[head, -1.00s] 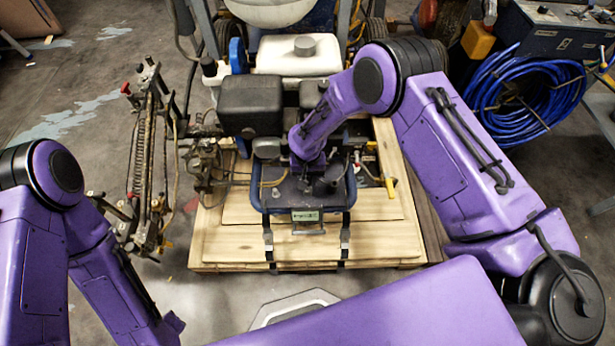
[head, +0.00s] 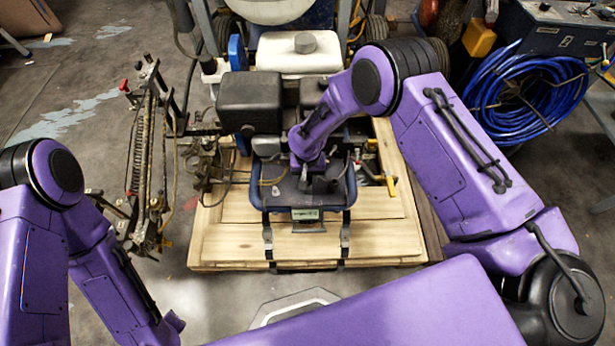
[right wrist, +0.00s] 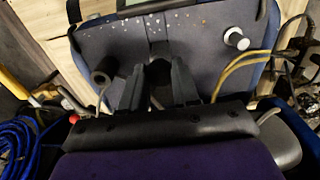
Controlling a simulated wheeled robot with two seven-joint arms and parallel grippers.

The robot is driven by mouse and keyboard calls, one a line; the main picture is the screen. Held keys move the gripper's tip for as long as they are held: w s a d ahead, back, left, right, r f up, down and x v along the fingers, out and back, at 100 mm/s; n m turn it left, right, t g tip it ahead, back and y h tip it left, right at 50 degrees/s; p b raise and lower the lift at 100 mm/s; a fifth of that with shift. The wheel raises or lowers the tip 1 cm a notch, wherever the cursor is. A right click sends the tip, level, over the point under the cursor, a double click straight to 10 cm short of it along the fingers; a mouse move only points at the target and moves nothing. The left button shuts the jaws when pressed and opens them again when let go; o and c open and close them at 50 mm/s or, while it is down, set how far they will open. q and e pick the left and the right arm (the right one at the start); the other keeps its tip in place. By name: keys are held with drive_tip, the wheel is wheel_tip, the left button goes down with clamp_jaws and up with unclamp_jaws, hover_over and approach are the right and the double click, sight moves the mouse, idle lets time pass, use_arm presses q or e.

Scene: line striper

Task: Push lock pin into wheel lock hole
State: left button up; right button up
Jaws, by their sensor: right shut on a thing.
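My right gripper (head: 316,180) reaches down onto the dark deck (head: 285,195) of the machine in the head view. In the right wrist view its two dark fingers (right wrist: 158,82) stand over the blue-edged deck, closed on a small grey part that is mostly hidden between them. I cannot tell for certain that this part is the lock pin. A dark cylinder (right wrist: 101,77) stands left of the fingers, and a white-topped knob (right wrist: 236,38) stands to their right. I cannot make out the wheel lock hole. My left arm is at the left, its gripper outside the view.
The machine stands on a wooden pallet (head: 225,245). A black box-shaped housing (head: 249,102) and a white tank (head: 298,53) rise behind the deck. A hose-and-spring frame (head: 148,165) stands left. A blue hose coil (head: 525,95) lies right.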

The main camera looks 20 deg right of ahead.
drive_tip(key=shift+f, duration=0.3)
drive_tip(key=o, duration=1.4)
drive_tip(key=shift+c, duration=0.2)
drive_tip(key=shift+r, duration=0.15)
wheel_tip(320, 180, up, 7)
drive_tip(key=p, duration=0.6)
